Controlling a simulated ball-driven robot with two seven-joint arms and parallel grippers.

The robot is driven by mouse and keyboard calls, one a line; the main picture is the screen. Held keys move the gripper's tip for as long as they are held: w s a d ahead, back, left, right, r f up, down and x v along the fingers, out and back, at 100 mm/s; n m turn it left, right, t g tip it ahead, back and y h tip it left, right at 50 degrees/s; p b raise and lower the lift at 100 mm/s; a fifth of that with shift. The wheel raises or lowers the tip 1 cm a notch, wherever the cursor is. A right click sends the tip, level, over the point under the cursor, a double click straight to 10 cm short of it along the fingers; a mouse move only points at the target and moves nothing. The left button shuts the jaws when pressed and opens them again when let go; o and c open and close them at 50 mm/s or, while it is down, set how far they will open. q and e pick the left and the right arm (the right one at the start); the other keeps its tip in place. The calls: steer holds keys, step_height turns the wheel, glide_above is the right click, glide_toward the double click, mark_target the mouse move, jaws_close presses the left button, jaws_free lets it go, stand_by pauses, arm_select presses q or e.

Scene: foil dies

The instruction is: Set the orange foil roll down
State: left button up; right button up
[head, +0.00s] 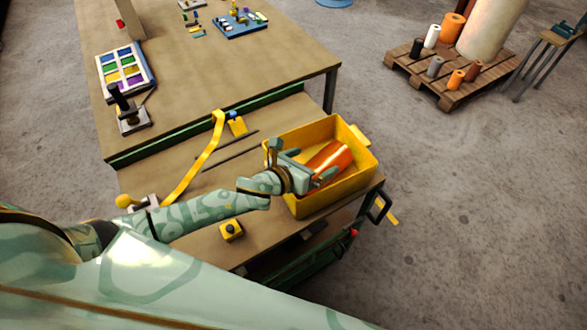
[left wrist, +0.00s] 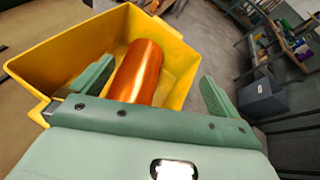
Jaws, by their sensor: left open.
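The orange foil roll (head: 328,161) lies inside the yellow bin (head: 318,202). It also shows in the left wrist view (left wrist: 137,72), lying lengthwise away from me in the bin (left wrist: 60,60). My left gripper (head: 304,163) is over the near left part of the bin. In the left wrist view its fingers (left wrist: 152,88) are spread wide apart, with the roll beyond and between them, nearer the left finger. The roll's near end is hidden behind the gripper body. My right gripper is not in view.
The bin stands on the right end of a wooden cart top (head: 195,215). A yellow strap (head: 203,160) and a small yellow box (head: 231,231) lie left of it. A larger table (head: 250,65) stands behind. A pallet (head: 440,78) with several rolls is on the floor.

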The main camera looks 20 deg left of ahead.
arm_select(q)
steer(key=v, duration=1.1)
steer(key=shift+s+p, duration=0.3)
steer(key=shift+s, duration=0.05)
steer(key=shift+a, duration=0.1)
